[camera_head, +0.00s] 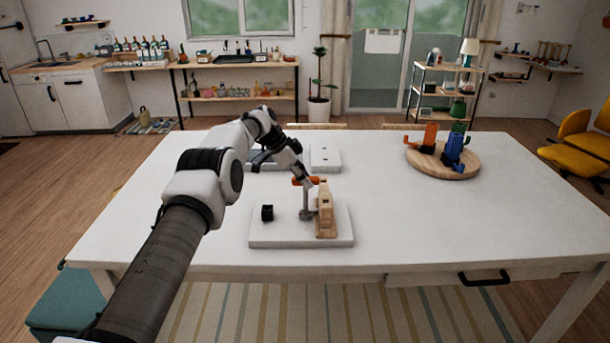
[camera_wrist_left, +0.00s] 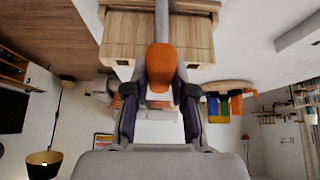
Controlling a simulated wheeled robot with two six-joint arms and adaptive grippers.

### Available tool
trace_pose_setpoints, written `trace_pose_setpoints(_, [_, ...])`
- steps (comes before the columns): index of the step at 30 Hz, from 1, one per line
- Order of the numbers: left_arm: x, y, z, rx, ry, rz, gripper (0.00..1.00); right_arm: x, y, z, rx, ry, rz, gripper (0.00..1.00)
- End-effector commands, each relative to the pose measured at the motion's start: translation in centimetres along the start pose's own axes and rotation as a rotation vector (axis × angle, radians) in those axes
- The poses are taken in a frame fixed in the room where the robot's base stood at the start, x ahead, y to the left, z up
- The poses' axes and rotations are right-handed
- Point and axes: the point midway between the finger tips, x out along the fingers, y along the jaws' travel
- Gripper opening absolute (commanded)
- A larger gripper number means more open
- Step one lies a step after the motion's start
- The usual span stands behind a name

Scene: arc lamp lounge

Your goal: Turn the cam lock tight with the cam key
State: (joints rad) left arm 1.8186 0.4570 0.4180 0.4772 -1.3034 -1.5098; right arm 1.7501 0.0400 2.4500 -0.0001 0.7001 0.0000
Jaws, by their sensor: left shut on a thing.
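The cam key has an orange handle (camera_head: 299,181) and a grey shaft. In the head view my left gripper (camera_head: 308,180) is shut on the handle, above a white board (camera_head: 278,238). The left wrist view shows the orange handle (camera_wrist_left: 161,66) between the fingers of my left gripper (camera_wrist_left: 160,88). A wooden block (camera_head: 326,215) stands upright on the board, and its face (camera_wrist_left: 138,32) fills the top of the wrist view. The shaft reaches down to a small grey round part (camera_head: 307,214) beside the block. I cannot tell whether the key is seated in the cam lock. My right gripper is not in view.
A black knob-like piece (camera_head: 267,212) stands on the board's left side. Behind are a pale plate (camera_head: 325,158) and a grey tray (camera_head: 262,163), partly hidden by my arm. A round wooden board (camera_head: 443,172) holds orange and blue items. The table's right front is clear.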

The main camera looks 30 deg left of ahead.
Motion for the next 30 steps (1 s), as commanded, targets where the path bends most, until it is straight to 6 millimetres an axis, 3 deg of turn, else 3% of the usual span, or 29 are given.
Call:
trace_pose_setpoints(8, [-0.1, 0.0, 0.0, -0.001, 0.000, 0.000, 0.00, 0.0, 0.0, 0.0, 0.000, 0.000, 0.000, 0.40])
trace_pose_setpoints(30, [-3.1, 0.0, -2.0, -0.001, 0.001, -0.001, 0.00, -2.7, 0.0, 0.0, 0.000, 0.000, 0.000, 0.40])
